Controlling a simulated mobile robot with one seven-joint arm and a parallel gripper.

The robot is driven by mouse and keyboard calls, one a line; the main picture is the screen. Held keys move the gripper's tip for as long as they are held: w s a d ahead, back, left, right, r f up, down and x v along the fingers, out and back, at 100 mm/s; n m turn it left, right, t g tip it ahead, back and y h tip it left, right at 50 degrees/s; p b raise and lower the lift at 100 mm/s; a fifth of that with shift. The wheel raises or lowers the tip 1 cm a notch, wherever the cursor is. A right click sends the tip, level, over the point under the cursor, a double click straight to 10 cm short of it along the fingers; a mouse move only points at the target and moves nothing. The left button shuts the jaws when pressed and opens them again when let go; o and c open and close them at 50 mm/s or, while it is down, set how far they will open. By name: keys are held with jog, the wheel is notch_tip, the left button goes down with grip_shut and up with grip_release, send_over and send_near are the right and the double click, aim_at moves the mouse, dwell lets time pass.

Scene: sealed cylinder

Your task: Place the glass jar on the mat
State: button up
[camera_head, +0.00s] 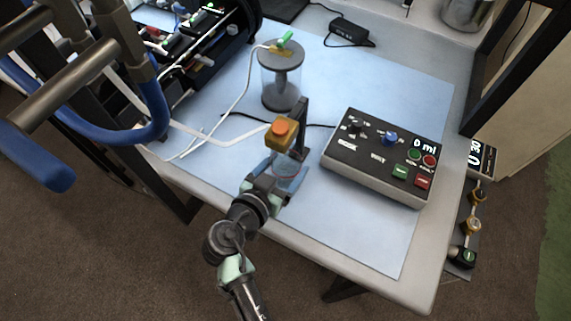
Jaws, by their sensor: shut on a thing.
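The pale blue mat (375,235) covers most of the table top.
A clear cylinder with dark ends (281,80) stands behind, with a white tube from its top. A black control box (378,155) reading "0 ml" stands right. A black adapter (348,31) lies at the back. Blue-handled rails (95,120) are left. The mat's front right is clear.

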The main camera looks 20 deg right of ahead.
jog(key=o, duration=1.6)
jog(key=shift+c, duration=0.2)
jog(key=b+v, duration=0.1)
jog(key=v, duration=1.1)
jog(key=shift+r, duration=0.15)
jog(key=shift+r, duration=0.1)
